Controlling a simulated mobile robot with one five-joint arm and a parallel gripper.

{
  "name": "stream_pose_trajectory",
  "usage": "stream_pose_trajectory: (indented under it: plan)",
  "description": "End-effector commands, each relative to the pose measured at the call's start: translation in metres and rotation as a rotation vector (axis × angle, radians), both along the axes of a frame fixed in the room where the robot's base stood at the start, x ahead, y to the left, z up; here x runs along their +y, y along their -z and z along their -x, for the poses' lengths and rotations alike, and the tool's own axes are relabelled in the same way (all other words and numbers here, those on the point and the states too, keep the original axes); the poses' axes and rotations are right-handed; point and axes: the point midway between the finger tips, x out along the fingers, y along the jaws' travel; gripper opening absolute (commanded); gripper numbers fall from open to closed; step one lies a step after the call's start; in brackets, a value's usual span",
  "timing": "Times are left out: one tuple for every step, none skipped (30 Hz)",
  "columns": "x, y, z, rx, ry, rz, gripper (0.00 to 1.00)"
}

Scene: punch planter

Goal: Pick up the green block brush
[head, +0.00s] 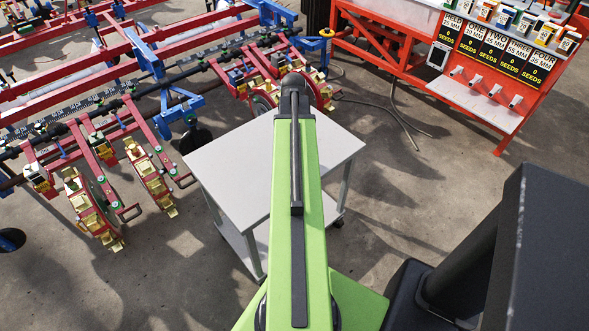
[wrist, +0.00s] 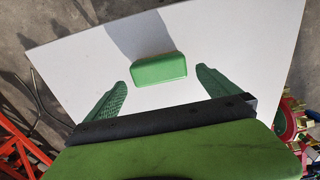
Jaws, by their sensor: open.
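In the wrist view the green block brush (wrist: 159,69) lies on the white top of a small table (wrist: 215,35). It looks like a rounded green block, and its shadow falls on the table behind it. My gripper (wrist: 158,84) is open, with one green finger on each side below the brush in the picture. The brush sits between the lines of the fingers, apart from both. In the head view my green arm crosses the white table (head: 235,165) and hides its middle. The brush and my gripper do not show there.
A red and blue planter machine (head: 120,90) stands behind and left of the table. A red stand (head: 480,75) with seed signs and several small cups is at the back right. A dark hose (head: 400,115) lies on the concrete floor. Floor right of the table is mostly clear.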

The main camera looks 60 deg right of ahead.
Motion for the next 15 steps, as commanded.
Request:
stream_pose_trajectory:
  plan:
    - [0.000,0.005,0.000,0.000,0.000,0.000,1.00]
    - [0.000,0.004,0.000,0.000,0.000,0.000,1.00]
    - [0.000,0.003,0.000,0.000,0.000,0.000,1.00]
    - [0.000,0.003,0.000,0.000,0.000,0.000,1.00]
    - [0.000,0.004,0.000,0.000,0.000,0.000,1.00]
    - [0.000,0.007,0.000,0.000,0.000,0.000,1.00]
    - [0.000,0.010,0.000,0.000,-0.001,0.000,1.00]
    - [-0.001,0.014,0.000,0.000,-0.001,0.000,1.00]
    - [-0.001,0.021,0.000,0.000,-0.001,0.000,1.00]
    - [-0.001,0.026,0.000,0.000,-0.001,0.000,1.00]
    - [-0.002,0.032,0.000,0.000,-0.001,0.000,1.00]
    - [-0.002,0.040,0.000,0.000,-0.001,0.000,1.00]
    - [-0.003,0.045,0.000,0.000,-0.001,0.000,1.00]
    - [-0.002,0.050,0.000,0.000,-0.001,0.000,1.00]
    - [-0.002,0.055,0.000,0.000,-0.001,0.000,1.00]
